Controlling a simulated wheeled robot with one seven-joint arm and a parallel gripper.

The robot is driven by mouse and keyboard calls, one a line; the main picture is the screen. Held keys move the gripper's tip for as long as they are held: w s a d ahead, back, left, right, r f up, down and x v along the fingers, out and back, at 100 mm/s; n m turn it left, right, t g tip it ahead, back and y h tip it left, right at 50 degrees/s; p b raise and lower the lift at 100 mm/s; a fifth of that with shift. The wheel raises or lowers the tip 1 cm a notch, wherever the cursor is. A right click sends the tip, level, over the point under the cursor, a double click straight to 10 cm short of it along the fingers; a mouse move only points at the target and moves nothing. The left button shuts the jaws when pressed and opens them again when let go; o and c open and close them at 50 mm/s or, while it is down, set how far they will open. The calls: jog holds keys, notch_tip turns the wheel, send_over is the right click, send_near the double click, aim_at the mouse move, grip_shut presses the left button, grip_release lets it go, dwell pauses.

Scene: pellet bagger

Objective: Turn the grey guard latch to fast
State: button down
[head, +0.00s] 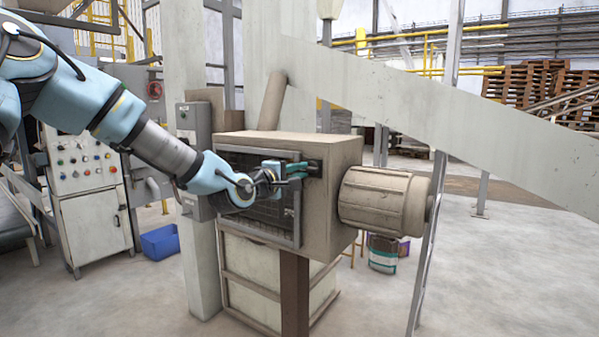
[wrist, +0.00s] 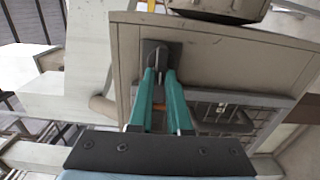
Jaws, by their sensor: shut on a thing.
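The grey guard latch (wrist: 158,60) sits on a dark square plate on the beige housing in the wrist view. My gripper (wrist: 161,75) has its two teal fingers on either side of the latch and is shut on it. In the head view, my gripper (head: 308,168) reaches the upper right corner of the mesh guard (head: 262,212) on the front of the beige housing (head: 340,205). The guard looks closed against the housing. In the head view the latch is mostly hidden behind the fingers.
A ribbed motor (head: 385,200) sticks out of the housing's right side. A slanted beige beam (head: 420,115) crosses above it. A grey control box (head: 193,130) on a post stands left of the housing. A blue bin (head: 160,242) lies on the floor, which is open at the right.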

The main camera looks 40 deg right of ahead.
jog(key=c, duration=0.9)
grip_release()
jog(key=shift+o, duration=0.2)
jog(key=b+v, duration=0.2)
jog(key=v, duration=0.9)
jog(key=shift+w+f, duration=0.1)
jog(key=shift+f, duration=0.05)
